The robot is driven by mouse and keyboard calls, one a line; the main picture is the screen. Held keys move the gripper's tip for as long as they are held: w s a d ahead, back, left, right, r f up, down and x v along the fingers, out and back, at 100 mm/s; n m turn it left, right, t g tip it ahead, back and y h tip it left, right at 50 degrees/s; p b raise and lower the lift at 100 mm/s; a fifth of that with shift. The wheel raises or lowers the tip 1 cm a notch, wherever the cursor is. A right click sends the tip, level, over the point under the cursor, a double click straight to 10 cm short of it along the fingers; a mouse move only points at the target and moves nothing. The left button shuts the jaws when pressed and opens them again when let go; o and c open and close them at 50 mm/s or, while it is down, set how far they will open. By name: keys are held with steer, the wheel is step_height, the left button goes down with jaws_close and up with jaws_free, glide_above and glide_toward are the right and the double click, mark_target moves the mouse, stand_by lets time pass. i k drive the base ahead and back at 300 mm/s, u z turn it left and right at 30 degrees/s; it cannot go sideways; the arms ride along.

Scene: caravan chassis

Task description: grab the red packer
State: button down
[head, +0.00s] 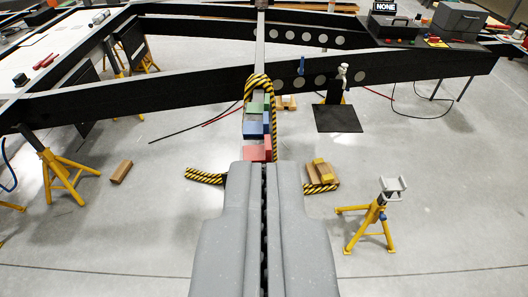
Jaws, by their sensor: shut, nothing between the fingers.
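The red packer (255,153) is a flat red block just beyond the tips of my gripper, in the middle of the head view. My gripper (264,168) is a large grey pair of fingers rising from the bottom edge. Its fingers are shut together with nothing between them. The gripper tips hide the near edge of the red packer. I cannot tell whether they touch it. Behind the red packer are a blue packer (255,129) and a green packer (257,104).
Black-and-yellow striped edging (258,81) surrounds the packers. Yellow stands (70,180) and (372,226) are on either side. Wooden blocks (121,172) lie left, others (320,171) right. Black chassis beams (130,96) cross behind. Open grey floor lies front left.

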mark_target(257, 149)
steer(key=u, duration=0.05)
steer(key=k, duration=0.5)
steer(key=u, duration=1.8)
steer(key=i, duration=1)
steer(key=z, duration=2)
steer(key=i, duration=1)
steer(key=u, duration=0.05)
